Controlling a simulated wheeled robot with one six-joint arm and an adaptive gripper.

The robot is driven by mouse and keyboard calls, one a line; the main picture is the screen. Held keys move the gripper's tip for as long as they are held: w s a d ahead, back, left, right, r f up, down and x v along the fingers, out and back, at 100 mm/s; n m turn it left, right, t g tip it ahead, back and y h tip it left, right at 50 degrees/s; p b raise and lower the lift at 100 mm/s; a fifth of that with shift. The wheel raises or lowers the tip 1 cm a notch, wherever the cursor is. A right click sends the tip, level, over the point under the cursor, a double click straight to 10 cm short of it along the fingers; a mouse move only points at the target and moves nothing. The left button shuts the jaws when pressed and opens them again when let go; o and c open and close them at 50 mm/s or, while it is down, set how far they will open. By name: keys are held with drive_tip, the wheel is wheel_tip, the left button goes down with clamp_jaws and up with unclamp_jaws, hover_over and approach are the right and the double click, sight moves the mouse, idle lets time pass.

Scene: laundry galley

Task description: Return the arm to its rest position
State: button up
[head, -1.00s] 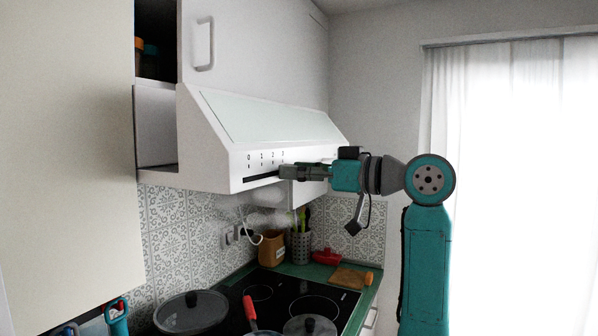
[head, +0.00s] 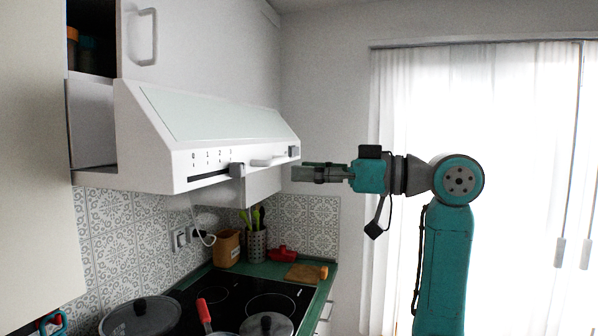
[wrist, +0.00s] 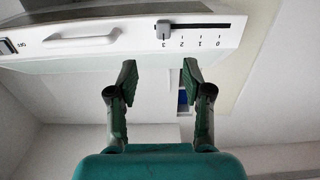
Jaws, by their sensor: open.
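My gripper (head: 296,173) is raised in front of the range hood (head: 215,125), to the right of its front panel in the head view. In the wrist view my gripper (wrist: 158,68) shows two dark green fingers spread apart with nothing between them. The hood's grey slider knob (head: 237,170) stands near the mark 3 on its slot. The knob also shows in the wrist view (wrist: 164,29), beyond the fingertips and apart from them. My teal arm is bent at the elbow, with its forearm level.
A hood handle (head: 268,161) sticks out near the gripper. Below are a black cooktop (head: 240,290) with a lidded pot (head: 140,318), a utensil holder (head: 257,246) and a cutting board (head: 301,273). A curtained window (head: 490,130) is behind the arm. The air below the gripper is clear.

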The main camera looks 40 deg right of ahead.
idle(0.5)
drive_tip(key=w+f+m+t+h, duration=0.2)
drive_tip(key=w+f+m, duration=0.2)
drive_tip(key=f, duration=0.7)
drive_tip(key=w+f+m+t+h, duration=0.1)
drive_tip(key=w+f+m, duration=0.2)
drive_tip(key=f, duration=0.8)
drive_tip(key=s+a+f+m+h, duration=0.2)
drive_tip(key=f, duration=0.6)
drive_tip(key=s+a+f+m+h, duration=0.2)
drive_tip(key=f, duration=0.5)
drive_tip(key=s+a+f+m+h, duration=0.1)
drive_tip(key=s+a+f+h, duration=0.1)
drive_tip(key=f, duration=0.6)
drive_tip(key=s+a+f+g+h, duration=0.1)
drive_tip(key=s+a+f, duration=0.2)
drive_tip(key=s+f, duration=0.55)
drive_tip(key=s+a+f+g+h, duration=0.1)
drive_tip(key=s+a+f+h, duration=0.15)
drive_tip(key=s+f, duration=0.65)
drive_tip(key=s+a+r+n+y, duration=0.1)
drive_tip(key=s+a+r+n, duration=0.1)
drive_tip(key=s, duration=0.9)
drive_tip(key=s+a+r+n+y, duration=0.1)
drive_tip(key=s+a+r+n, duration=0.1)
drive_tip(key=s, duration=1)
drive_tip(key=shift+s+a+r+n+g, duration=0.15)
drive_tip(key=shift+a+r+n+g, duration=0.25)
drive_tip(key=shift+r, duration=0.15)
